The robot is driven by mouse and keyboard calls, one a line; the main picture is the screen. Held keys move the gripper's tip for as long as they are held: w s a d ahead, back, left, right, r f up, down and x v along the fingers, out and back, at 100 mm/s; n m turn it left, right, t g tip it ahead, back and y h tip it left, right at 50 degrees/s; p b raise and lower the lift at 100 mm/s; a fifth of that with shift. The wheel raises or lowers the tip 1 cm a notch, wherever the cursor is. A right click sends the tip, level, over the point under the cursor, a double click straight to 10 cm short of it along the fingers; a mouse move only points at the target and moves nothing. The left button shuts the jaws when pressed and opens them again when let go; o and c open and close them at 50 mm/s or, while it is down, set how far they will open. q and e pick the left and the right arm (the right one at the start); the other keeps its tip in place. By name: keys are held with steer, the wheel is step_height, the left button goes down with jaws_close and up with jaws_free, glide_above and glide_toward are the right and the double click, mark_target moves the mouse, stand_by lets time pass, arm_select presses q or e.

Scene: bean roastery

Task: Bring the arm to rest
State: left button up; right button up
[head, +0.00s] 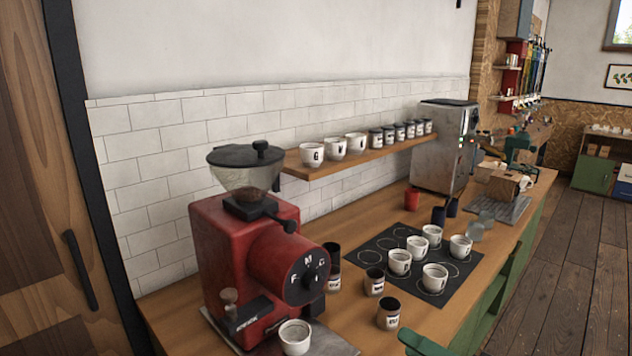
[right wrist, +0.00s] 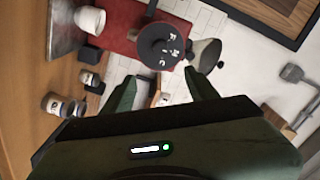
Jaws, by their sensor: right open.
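My right gripper (head: 420,343) shows only in part, as a green shape at the bottom edge of the head view, in front of the wooden counter (head: 385,318). In the right wrist view the green fingers of this gripper (right wrist: 161,88) are spread apart with nothing held between them. They point toward the red grinder (right wrist: 120,32), whose round dial and hopper lie beyond the fingertips. The rest of the right arm is hidden below the head view. My left gripper is in neither view.
The red grinder (head: 228,240) stands on the counter's near left, with a white cup (head: 295,337) in front. Labelled jars (head: 388,313) stand near a black mat (head: 384,244) with several white cups. A wall shelf (head: 300,170) holds cups and jars. Floor at right is clear.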

steer(key=w+d+f+m+h, duration=0.1)
steer(key=w+d+f+h, duration=0.2)
steer(key=f, duration=0.6)
steer(key=w+d+f+m+h, duration=0.1)
steer(key=d+f+m+h, duration=0.3)
steer(key=f, duration=0.6)
steer(key=s+d+f+n+g+h, duration=0.1)
steer(key=s+d+f+g+h, duration=0.15)
steer(key=f, duration=0.85)
steer(key=s+d+f+n+g+h, duration=0.1)
steer(key=s+d+f+n, duration=0.2)
steer(key=f, duration=0.9)
steer(key=s+f+n+g+h+b, duration=0.15)
steer(key=s+f+g, duration=0.25)
steer(key=s+f, duration=1.45)
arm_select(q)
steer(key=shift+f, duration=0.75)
arm_select(e)
steer(key=s+a+f+n+g, duration=0.2)
steer(key=s+f, duration=0.2)
steer(key=s, duration=0.6)
steer(key=s+a+f+n+g, duration=0.2)
steer(key=s+f, duration=0.3)
steer(key=s, duration=0.6)
steer(key=shift+a+f+n+h, duration=0.15)
steer(key=shift+a+n+h, duration=0.25)
steer(key=shift+a+n, duration=0.15)
